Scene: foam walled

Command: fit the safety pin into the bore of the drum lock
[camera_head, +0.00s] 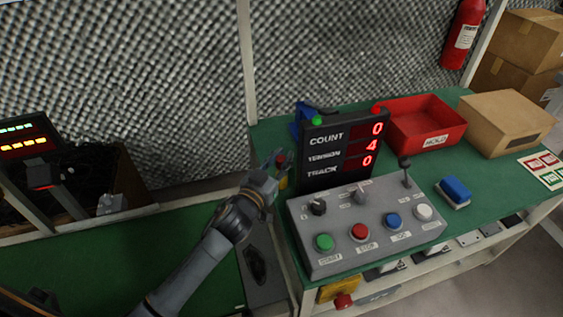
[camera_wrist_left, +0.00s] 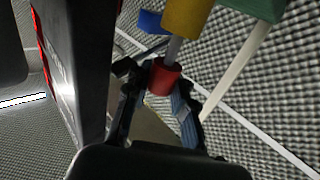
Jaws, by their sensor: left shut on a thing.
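A grey metal shaft runs from this head up to a yellow cylindrical part (camera_wrist_left: 186,14), perhaps the drum lock. Whether the shaft is in a bore or only in line with it, I cannot tell. In the head view, small red (camera_head: 281,159) and yellow (camera_head: 283,181) parts show by the fingers, partly hidden. My right gripper is not in view.
The display (camera_head: 343,150) and the grey control box (camera_head: 365,225) with knobs and buttons stand close to the right of the gripper. A red bin (camera_head: 425,122), a cardboard box (camera_head: 505,118) and a blue block (camera_head: 455,190) are farther right. A textured foam wall is behind.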

